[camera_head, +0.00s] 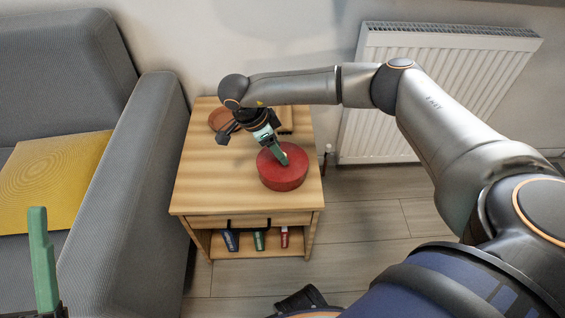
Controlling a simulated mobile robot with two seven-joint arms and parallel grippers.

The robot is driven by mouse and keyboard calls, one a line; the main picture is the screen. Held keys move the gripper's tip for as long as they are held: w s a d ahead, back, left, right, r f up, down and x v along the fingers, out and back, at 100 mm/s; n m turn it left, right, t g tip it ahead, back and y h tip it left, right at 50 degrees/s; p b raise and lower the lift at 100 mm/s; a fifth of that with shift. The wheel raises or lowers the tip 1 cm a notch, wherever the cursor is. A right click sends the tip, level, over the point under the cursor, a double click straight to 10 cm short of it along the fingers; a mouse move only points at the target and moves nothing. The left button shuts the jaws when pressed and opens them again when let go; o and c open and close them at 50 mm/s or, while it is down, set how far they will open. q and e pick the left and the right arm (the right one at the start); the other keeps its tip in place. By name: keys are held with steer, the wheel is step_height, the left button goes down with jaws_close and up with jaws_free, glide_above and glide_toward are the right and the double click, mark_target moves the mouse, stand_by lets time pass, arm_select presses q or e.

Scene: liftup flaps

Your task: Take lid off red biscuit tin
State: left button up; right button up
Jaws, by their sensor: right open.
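The red biscuit tin (285,180) is round and stands upright on the small wooden table (195,190). Its top looks flat and closed, and I cannot make out a seam between lid and tin. My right gripper (282,158) is open, with its green fingers pointing down at the top of the tin near its middle. I cannot tell whether the fingers touch it. Part of my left gripper (43,262) shows as a green finger at the lower left, far from the tin; its opening cannot be seen.
A brown round dish (220,118) lies at the table's back left, partly behind my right arm. A grey sofa (140,190) with a yellow cushion (55,180) stands left. A white radiator (430,90) is behind. Several items sit on the table's lower shelf (215,250).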

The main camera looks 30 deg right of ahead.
steer(key=shift+x, duration=0.9)
steer(key=shift+a, duration=0.1)
jaws_close()
